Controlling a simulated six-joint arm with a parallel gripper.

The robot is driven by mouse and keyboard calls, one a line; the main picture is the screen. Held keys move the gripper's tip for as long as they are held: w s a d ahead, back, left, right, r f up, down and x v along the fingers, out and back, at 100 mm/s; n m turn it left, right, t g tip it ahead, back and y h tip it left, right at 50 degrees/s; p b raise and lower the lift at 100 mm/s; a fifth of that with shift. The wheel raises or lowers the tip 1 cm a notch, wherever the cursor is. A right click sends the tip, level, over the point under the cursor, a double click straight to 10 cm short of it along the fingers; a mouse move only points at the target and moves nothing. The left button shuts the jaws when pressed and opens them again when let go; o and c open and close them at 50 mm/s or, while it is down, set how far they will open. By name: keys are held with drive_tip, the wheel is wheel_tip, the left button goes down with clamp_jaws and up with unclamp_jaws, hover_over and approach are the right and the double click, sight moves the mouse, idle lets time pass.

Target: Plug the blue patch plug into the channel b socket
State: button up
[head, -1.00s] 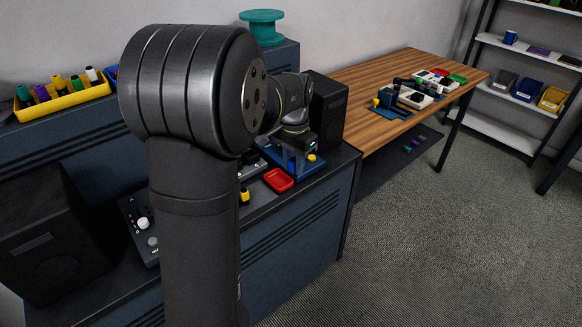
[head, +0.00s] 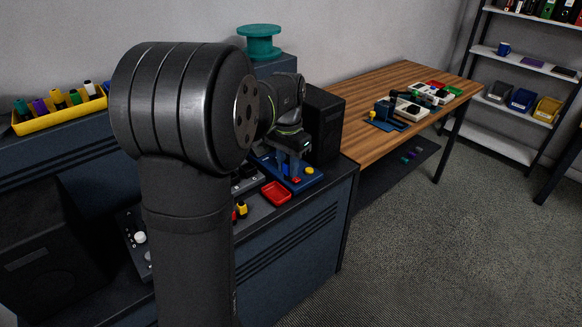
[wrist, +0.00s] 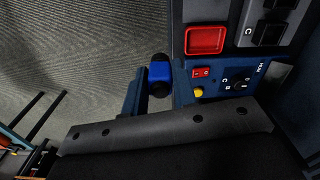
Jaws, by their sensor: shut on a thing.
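My gripper (head: 287,170) is shut on the blue patch plug (wrist: 159,72), which has dark ends and sits between the two fingers in the wrist view. In the head view the gripper points down over a blue base (head: 310,180) at the back right of the bench, and the plug is small and partly hidden by the fingers. In the wrist view a grey unit (wrist: 225,50) with dark blocks marked C lies at the upper right. I cannot make out a socket marked B on it.
A red tray (head: 276,194) lies in front of the blue base. A blue control panel (wrist: 218,78) has a red switch, a yellow button and a dial. A black speaker (head: 324,125) stands close behind the gripper.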

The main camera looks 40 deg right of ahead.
drive_tip(key=shift+w+a+f+n, duration=0.7)
drive_tip(key=shift+w+a+f, duration=0.4)
drive_tip(key=shift+w, duration=2.65)
drive_tip(key=shift+w+a+f+n, duration=0.85)
drive_tip(key=shift+w+f, duration=0.5)
drive_tip(key=shift+w, duration=2.35)
drive_tip(key=shift+w+a+f+n, duration=0.55)
drive_tip(key=shift+w+a+f, duration=0.6)
drive_tip(key=shift+w, duration=2.6)
drive_tip(key=shift+f, duration=0.25)
drive_tip(key=shift+f, duration=0.55)
drive_tip(key=shift+f, duration=1.55)
drive_tip(key=o, duration=1.1)
drive_tip(key=shift+c, duration=0.2)
drive_tip(key=shift+f, duration=0.1)
drive_tip(key=shift+s, duration=0.1)
